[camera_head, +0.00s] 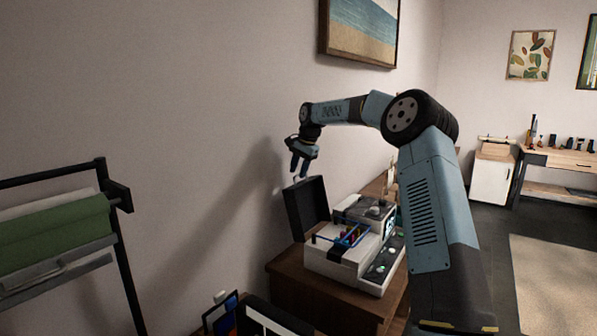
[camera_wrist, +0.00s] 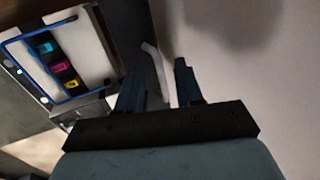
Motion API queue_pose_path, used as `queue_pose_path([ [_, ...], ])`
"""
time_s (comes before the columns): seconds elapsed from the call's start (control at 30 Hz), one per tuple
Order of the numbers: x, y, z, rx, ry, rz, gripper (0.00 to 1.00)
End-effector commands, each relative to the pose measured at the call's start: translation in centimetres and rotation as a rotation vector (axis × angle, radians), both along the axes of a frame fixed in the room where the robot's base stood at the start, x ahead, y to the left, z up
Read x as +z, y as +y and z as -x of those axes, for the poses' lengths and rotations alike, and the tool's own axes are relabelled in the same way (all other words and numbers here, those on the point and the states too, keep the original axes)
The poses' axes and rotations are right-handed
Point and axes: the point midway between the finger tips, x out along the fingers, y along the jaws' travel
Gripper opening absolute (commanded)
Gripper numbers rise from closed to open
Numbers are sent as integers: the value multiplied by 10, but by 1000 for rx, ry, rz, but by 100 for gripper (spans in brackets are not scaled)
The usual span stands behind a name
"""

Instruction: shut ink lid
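The ink lid (camera_head: 307,206) is a dark panel standing raised at the back left of the white printer (camera_head: 335,262). In the wrist view the lid (camera_wrist: 126,30) is a dark strip left of my fingers. Under it, the ink bay (camera_head: 345,238) shows coloured cartridges within a blue frame; cyan, magenta and yellow ones (camera_wrist: 57,62) show in the wrist view. My gripper (camera_head: 299,168) is just above the lid's top edge, pointing down, its fingers (camera_wrist: 160,66) apart. A thin white curved piece (camera_wrist: 156,72) appears between the fingers; I cannot tell whether they touch it.
The printer stands on a brown wooden table (camera_head: 315,298). The wall (camera_head: 200,120) is close behind the lid. A rack with a green roll (camera_head: 55,235) stands at left. A framed beach picture (camera_head: 362,30) hangs above my arm.

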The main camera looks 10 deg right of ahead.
Motion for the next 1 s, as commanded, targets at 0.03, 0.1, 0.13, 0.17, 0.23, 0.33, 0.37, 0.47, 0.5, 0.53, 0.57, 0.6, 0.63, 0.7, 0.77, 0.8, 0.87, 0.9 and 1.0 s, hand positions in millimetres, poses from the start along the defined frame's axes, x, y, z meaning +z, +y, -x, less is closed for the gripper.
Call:
queue_pose_path([
  [0.03, -3, 0, -1, -1, 1, -1, 36],
  [0.1, -5, 1, -1, -1, 0, 0, 36],
  [0.13, -6, 1, -1, -1, -1, -1, 36],
  [0.17, -6, 1, -1, -1, -1, -1, 36],
  [0.23, -6, 1, -2, -1, -1, 0, 36],
  [0.33, -6, 1, -2, -1, 0, 0, 36],
  [0.37, -6, 1, -1, -1, 0, 0, 36],
  [0.47, -6, 1, -1, 0, 0, 0, 29],
  [0.5, -6, 1, -1, 0, -1, 1, 25],
  [0.53, -6, 1, -1, 0, 0, 0, 23],
  [0.57, -6, 1, -1, 0, 0, 0, 20],
  [0.6, -6, 1, -1, 0, 0, 0, 16],
  [0.63, -6, 1, -1, 0, 0, 0, 13],
  [0.7, -6, 1, -1, 0, 0, 0, 6],
  [0.77, -6, 1, -1, 0, -1, -1, 1],
  [0.8, -6, 1, -1, 0, -1, 0, 0],
  [0.87, -6, 1, -1, 0, -1, 0, 0],
  [0.9, -5, 2, -2, 0, -2, -1, 0],
  [1.0, -5, 2, -2, 0, -2, -1, 0],
])
